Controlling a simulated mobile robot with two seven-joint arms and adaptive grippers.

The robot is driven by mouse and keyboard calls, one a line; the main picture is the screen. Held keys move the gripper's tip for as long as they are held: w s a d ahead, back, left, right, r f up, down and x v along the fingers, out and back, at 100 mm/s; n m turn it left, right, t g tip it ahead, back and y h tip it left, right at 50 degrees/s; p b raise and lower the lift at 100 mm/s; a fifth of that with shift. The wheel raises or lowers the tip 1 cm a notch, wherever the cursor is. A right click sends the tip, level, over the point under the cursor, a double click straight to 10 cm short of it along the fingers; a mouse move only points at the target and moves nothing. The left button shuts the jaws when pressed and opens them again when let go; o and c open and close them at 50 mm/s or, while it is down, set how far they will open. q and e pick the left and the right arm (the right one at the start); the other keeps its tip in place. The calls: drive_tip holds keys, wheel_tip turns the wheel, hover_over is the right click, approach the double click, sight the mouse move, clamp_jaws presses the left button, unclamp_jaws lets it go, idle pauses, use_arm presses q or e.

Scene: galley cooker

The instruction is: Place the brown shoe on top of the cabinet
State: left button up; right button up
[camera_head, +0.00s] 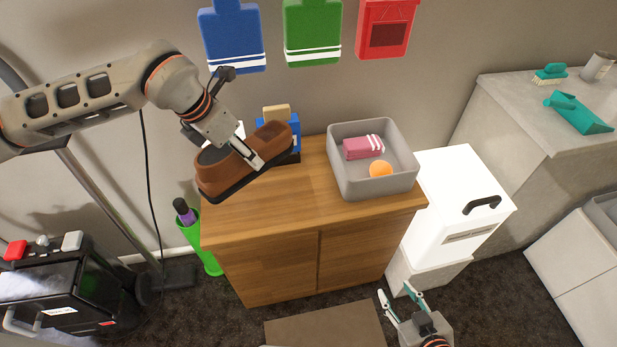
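The brown shoe (227,172) with a dark sole is at the left end of the wooden cabinet (305,205), its toe tilted down toward the front left corner. My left gripper (258,165) is at the shoe's side, with a finger against its upper; the other finger is hidden, and the gripper looks shut on the shoe. Whether the sole touches the cabinet top is hard to tell. My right gripper (402,299) is low in front of the cabinet, fingers spread, empty.
A grey bin (349,186) with a pink item (361,148) and an orange ball (380,169) stands on the cabinet's right. A blue box (288,132) is behind the shoe. A white box (462,190) stands to the right. The cabinet's middle front is clear.

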use_arm(q)
drive_tip(key=shift+w+d+r+m+g+h, duration=0.15)
drive_tip(key=shift+w+r+m+h, duration=0.15)
drive_tip(key=shift+m, duration=0.3)
drive_tip(key=shift+w+r+m+g+h, duration=0.1)
drive_tip(key=shift+w+r+m+g, duration=0.1)
drive_tip(key=shift+r+m, duration=0.3)
wheel_tip(320, 180, down, 20)
drive_tip(key=shift+f, duration=0.1)
drive_tip(key=shift+m, duration=0.3)
drive_tip(key=o, duration=1.3)
drive_tip(key=shift+f, duration=0.1)
